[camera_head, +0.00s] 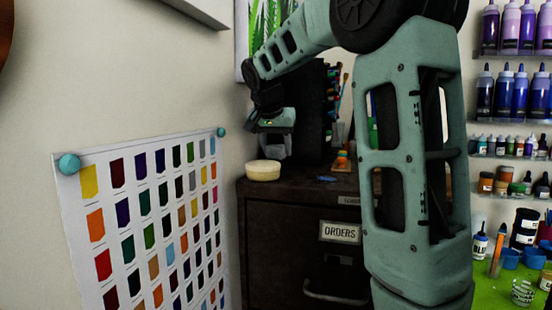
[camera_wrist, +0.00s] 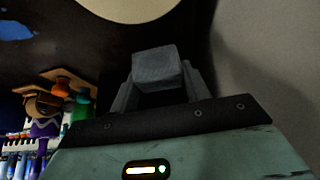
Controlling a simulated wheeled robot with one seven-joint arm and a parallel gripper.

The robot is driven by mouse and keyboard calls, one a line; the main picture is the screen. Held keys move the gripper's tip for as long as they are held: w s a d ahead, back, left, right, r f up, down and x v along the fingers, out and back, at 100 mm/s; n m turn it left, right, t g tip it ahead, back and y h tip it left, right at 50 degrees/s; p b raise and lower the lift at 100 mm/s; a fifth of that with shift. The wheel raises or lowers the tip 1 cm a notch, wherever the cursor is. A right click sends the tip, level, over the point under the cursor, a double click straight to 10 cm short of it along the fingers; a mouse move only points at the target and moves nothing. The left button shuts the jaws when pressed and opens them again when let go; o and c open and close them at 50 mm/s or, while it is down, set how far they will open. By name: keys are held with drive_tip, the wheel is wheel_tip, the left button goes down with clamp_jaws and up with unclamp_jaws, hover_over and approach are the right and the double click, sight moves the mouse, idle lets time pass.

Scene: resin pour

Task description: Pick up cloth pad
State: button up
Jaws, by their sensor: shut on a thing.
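My gripper (camera_head: 274,147) is over the dark cabinet top at its left end, near the wall. In the wrist view, my gripper (camera_wrist: 158,82) is shut on a small grey block with a cloth-like surface, which I take as the cloth pad (camera_wrist: 154,66). The pad sits between the two grey fingers, its front face in view. In the head view the pad is hard to tell from the fingers. I cannot tell whether it is clear of the cabinet top.
A round cream dish (camera_head: 263,170) stands on the cabinet (camera_head: 290,212) close by my gripper; it also shows in the wrist view (camera_wrist: 128,8). A blue patch (camera_head: 326,179) lies to the right. A colour chart (camera_head: 140,225) hangs on the left wall. Paint bottles (camera_head: 508,90) fill shelves at right.

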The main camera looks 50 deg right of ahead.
sight(276, 145)
wheel_tip(276, 145, up, 4)
drive_tip(key=shift+r+b, duration=0.2)
drive_tip(key=shift+b, duration=0.1)
drive_tip(key=s+a+b, duration=0.1)
drive_tip(key=s+b, duration=0.1)
drive_tip(key=s, duration=0.2)
drive_tip(key=s+a+b, duration=0.2)
drive_tip(key=s, duration=0.3)
drive_tip(key=s+a+b, duration=0.1)
drive_tip(key=s+a, duration=0.1)
drive_tip(key=s, duration=0.2)
drive_tip(key=shift+s+a+f+b, duration=0.2)
drive_tip(key=shift+a+f+b, duration=0.05)
drive_tip(key=shift+f+b, duration=0.15)
drive_tip(key=b, duration=0.2)
drive_tip(key=shift+s+b, duration=0.15)
drive_tip(key=shift+b, duration=0.25)
drive_tip(key=s+b, duration=0.1)
drive_tip(key=b, duration=0.2)
drive_tip(key=s+a+b, duration=0.1)
drive_tip(key=b, duration=0.1)
drive_tip(key=shift+b, duration=0.4)
drive_tip(key=shift+s+a+r+b, duration=0.15)
drive_tip(key=shift+s+a+b, duration=0.1)
drive_tip(key=shift+s+b, duration=0.35)
drive_tip(key=shift+s+a+r+b, duration=0.15)
drive_tip(key=shift+s+a+b, duration=0.1)
drive_tip(key=shift+s+b, duration=0.3)
drive_tip(key=shift+o, duration=0.3)
drive_tip(key=shift+r, duration=0.1)
